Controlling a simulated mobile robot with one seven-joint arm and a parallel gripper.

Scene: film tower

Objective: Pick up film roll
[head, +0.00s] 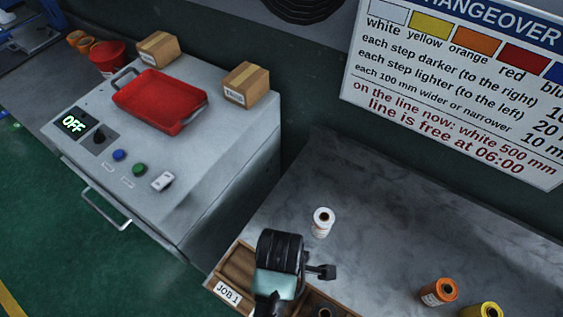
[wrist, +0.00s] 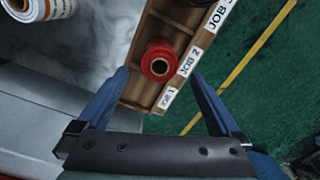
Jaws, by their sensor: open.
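In the wrist view a red film roll (wrist: 160,62) stands in a wooden rack (wrist: 140,92), beside the JOB 2 label. My gripper (wrist: 160,74) is open, with its two blue fingers spread to either side of the red roll in the picture and nothing held. Whether the fingertips are level with the roll I cannot tell. In the head view my gripper (head: 322,271) is over the rack (head: 242,262), and the red roll is hidden there. A white film roll (head: 322,221) stands on the grey counter; orange (head: 438,292) and yellow (head: 484,311) rolls stand to its right.
A dark roll (wrist: 183,12) sits farther along the rack. A grey machine (head: 205,190) with a red tray (head: 160,101), small boxes and an OFF display stands at the left. A changeover sign (head: 455,90) hangs on the wall. The counter's middle is clear.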

